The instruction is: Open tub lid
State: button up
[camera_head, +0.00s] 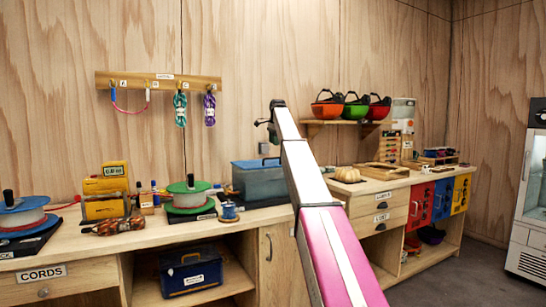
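A blue-grey translucent tub (255,186) stands on the workbench against the back wall, near the middle of the view. The small dark end of my arm, my gripper (268,124), is above the tub, clear of the lid in the picture. Its fingers are too small to read.
Cord spools (188,193) and a yellow box (105,192) stand left of the tub, with a small blue spool (229,211) in front. A dark blue toolbox (191,270) sits on the lower shelf. Helmets (328,107) rest on a wall shelf to the right.

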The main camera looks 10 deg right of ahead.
aim_at(265, 159)
jog(key=f, duration=0.2)
jog(key=w+f, duration=0.1)
jog(key=f, duration=0.5)
jog(key=shift+w+a, duration=0.25)
jog(key=shift+r, duration=0.1)
grip_shut()
